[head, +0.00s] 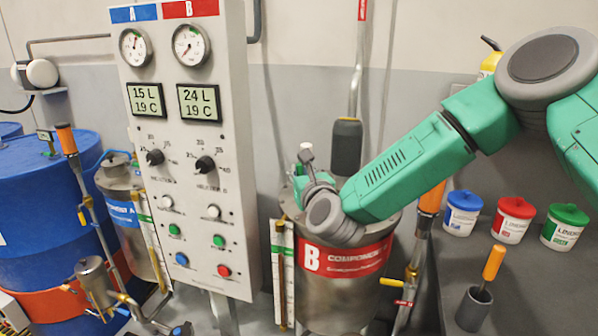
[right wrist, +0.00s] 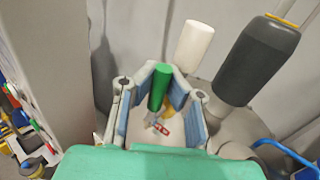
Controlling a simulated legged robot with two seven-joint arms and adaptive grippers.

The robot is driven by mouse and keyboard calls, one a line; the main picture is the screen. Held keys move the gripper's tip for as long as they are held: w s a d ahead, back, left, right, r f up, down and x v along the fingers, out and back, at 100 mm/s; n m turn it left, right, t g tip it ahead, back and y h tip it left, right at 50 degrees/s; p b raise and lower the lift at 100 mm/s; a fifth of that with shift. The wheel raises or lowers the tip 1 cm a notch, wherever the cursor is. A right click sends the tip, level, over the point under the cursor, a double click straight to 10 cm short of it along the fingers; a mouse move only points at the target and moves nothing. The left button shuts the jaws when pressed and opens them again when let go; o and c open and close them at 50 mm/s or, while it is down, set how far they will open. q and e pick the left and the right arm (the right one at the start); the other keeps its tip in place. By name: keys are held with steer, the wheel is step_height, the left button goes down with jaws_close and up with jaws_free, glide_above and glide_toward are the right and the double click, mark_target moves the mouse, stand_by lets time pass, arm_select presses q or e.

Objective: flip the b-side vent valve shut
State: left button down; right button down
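The component B tank (head: 340,290), steel with a red B band, stands at centre in the head view. My right arm reaches over its lid from the right. My right gripper (right wrist: 164,88) shows in the right wrist view with its blue-padded fingers spread apart. A green handle (right wrist: 159,88) stands between the fingers, with a gap to the pads. A small red tag (right wrist: 163,132) lies below it. I cannot tell for sure that the green handle is the vent valve's. In the head view my wrist hides most of the gripper and lid fittings. My left gripper is out of view.
A white knob (right wrist: 194,46) and a dark grey sleeve (right wrist: 258,60) on a pipe stand close beside the gripper. The control panel (head: 193,150) is left of the tank. Several lidded tubs, including a red-lidded one (head: 513,220), sit on the right bench.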

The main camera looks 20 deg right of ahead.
steer(key=w+a+f+n+g+h+p, duration=0.2)
steer(key=a+f+n+g+h+p, duration=0.2)
steer(key=n+g+p, duration=0.4)
steer(key=shift+w+a+f+n+g+h+p, duration=0.25)
steer(key=shift+f+n+h+p, duration=0.6)
steer(key=shift+n+p, duration=0.7)
steer(key=shift+d, duration=0.1)
steer(key=c, duration=1.7)
jaws_free()
steer(key=shift+o, duration=0.7)
steer(key=shift+r, duration=0.1)
